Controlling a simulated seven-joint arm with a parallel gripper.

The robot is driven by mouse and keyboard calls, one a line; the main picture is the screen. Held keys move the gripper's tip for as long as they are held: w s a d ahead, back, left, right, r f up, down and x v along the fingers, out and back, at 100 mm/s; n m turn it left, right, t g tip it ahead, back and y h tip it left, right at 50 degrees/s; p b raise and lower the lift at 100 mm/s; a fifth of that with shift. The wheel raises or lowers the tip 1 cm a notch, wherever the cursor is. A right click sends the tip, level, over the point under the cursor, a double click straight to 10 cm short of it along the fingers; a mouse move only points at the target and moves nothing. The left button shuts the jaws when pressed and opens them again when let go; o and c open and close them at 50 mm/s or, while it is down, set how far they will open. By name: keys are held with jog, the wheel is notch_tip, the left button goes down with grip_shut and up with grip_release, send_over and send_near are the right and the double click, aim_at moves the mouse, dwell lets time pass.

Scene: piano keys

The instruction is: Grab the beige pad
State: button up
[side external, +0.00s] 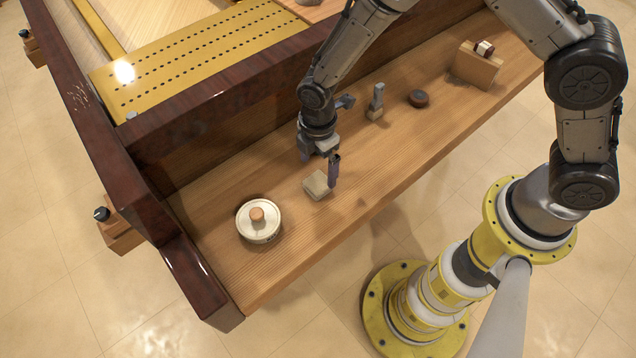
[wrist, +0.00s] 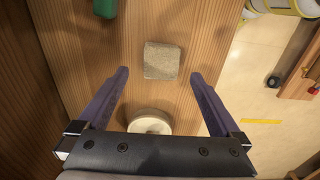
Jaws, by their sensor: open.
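The beige pad (side external: 317,186) is a small, squarish block lying on the wooden ledge of the piano. In the wrist view the pad (wrist: 162,61) lies ahead of the fingertips, roughly centred between their lines. My gripper (side external: 320,165) is open and empty, just above the ledge beside the pad. In the wrist view its two dark fingers (wrist: 158,75) are spread wider than the pad. One finger comes close to the pad's right edge in the side view; I cannot tell whether they touch.
A round, cream tin with a wooden knob (side external: 258,221) stands to the left on the ledge (side external: 270,275). A grey stamp-like piece (side external: 376,103), a dark round puck (side external: 418,98) and a wooden block (side external: 474,66) stand to the right. The piano's dark rim (side external: 215,110) rises behind.

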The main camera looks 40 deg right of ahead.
aim_at(318, 181)
jog(key=shift+s+a+f, duration=0.1)
jog(key=shift+f, duration=2.9)
jog(key=c, duration=1.4)
jog(key=shift+o, duration=0.2)
